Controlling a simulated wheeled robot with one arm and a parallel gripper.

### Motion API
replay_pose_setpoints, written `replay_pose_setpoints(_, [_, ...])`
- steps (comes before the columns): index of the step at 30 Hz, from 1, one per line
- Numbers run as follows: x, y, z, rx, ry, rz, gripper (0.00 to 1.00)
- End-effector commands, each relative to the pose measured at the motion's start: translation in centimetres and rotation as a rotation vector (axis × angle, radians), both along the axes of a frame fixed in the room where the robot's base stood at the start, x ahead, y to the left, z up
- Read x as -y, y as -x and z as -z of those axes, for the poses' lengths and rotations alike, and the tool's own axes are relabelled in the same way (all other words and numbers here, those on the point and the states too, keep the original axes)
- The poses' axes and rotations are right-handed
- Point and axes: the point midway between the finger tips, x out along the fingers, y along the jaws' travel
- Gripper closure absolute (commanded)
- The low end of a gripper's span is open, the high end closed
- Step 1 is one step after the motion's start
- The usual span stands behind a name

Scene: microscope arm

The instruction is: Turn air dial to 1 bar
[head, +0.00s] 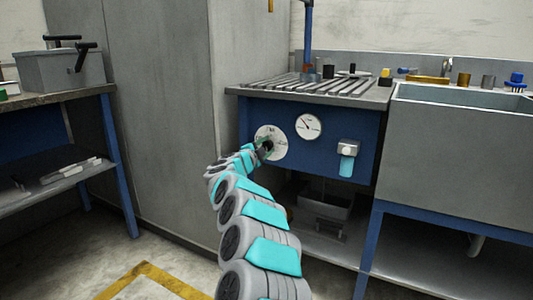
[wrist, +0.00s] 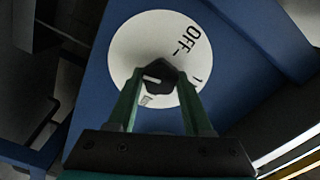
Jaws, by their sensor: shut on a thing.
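The air dial is a dark knob (wrist: 156,77) on a round white plate (wrist: 134,45) on the blue front panel. The wrist view shows the plate tilted, with "OFF" and tick marks at its upper right. A white pointer mark on the knob points left in that view. My gripper (wrist: 158,88) is shut on the knob, one green finger on each side. In the head view the dial plate (head: 266,137) is partly covered by my gripper (head: 264,148). A round gauge (head: 308,126) with a dark needle sits to the right of the dial; its numbers are too small to read.
A white switch with a light blue tag (head: 347,166) is on the panel right of the gauge. A slatted metal bench top (head: 310,86) is above the panel. A grey sink (head: 465,140) stands at the right, and a tall grey cabinet (head: 160,110) at the left.

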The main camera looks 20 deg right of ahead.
Motion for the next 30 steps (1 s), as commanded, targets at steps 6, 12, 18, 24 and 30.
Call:
replay_pose_setpoints(6, [0.08, 0.07, 0.53, 0.157, -0.122, 0.002, 1.0])
replay_pose_setpoints(12, [0.07, 0.05, 0.6, 0.277, -0.218, 0.001, 1.0])
replay_pose_setpoints(18, [0.09, 0.05, 0.51, 0.362, -0.285, 0.001, 1.0])
replay_pose_setpoints(24, [0.1, 0.06, 0.4, 0.411, -0.322, 0.001, 1.0])
replay_pose_setpoints(30, [0.1, 0.06, 0.35, 0.427, -0.334, 0.001, 1.0])
